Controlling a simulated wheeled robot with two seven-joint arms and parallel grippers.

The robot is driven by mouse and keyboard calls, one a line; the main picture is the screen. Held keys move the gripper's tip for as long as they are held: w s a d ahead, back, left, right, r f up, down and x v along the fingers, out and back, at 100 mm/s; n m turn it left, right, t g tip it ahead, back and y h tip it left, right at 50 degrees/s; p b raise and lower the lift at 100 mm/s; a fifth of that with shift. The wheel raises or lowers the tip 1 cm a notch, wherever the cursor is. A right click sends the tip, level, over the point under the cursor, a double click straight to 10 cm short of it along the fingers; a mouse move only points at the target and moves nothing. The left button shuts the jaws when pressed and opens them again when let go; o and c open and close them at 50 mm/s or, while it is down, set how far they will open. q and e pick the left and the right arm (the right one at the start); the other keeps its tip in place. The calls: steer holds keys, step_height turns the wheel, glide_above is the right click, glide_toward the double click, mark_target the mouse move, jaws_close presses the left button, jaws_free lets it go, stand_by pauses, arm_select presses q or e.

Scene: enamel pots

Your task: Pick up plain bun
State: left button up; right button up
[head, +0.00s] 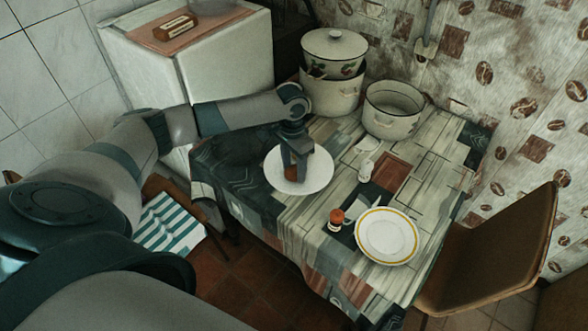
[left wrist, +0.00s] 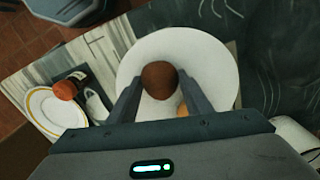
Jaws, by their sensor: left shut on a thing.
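The plain bun (left wrist: 159,79) is a round brown bun between the two fingers of my left gripper (left wrist: 160,92) in the left wrist view. The gripper is shut on it, over a white plate (left wrist: 215,60). In the head view the left gripper (head: 294,168) points down at the plate (head: 318,172), and a little of the bun (head: 291,173) shows at its fingertips. I cannot tell whether the bun touches the plate. A small orange-brown patch (left wrist: 183,110) shows beside the right finger in the left wrist view; most of it is hidden. My right gripper is not in view.
A yellow-rimmed plate (head: 387,237), an orange-capped jar (head: 336,218) and a small white shaker (head: 365,168) stand on the table to the right. Enamel pots (head: 393,108) stand at the back, one stack topped by a lidded pot (head: 335,50). A chair (head: 492,255) is at the right.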

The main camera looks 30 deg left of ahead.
arm_select(q)
steer(key=shift+r, duration=0.45)
steer(key=r, duration=0.1)
steer(key=r+b, duration=0.2)
steer(key=shift+w+d+r, duration=0.15)
steer(key=shift+w+d, duration=0.15)
steer(key=w+d+r+b, duration=0.3)
steer(key=w+d+r, duration=0.3)
steer(key=w+d, duration=0.1)
steer(key=shift+d+r, duration=0.4)
steer(key=shift+d, duration=0.3)
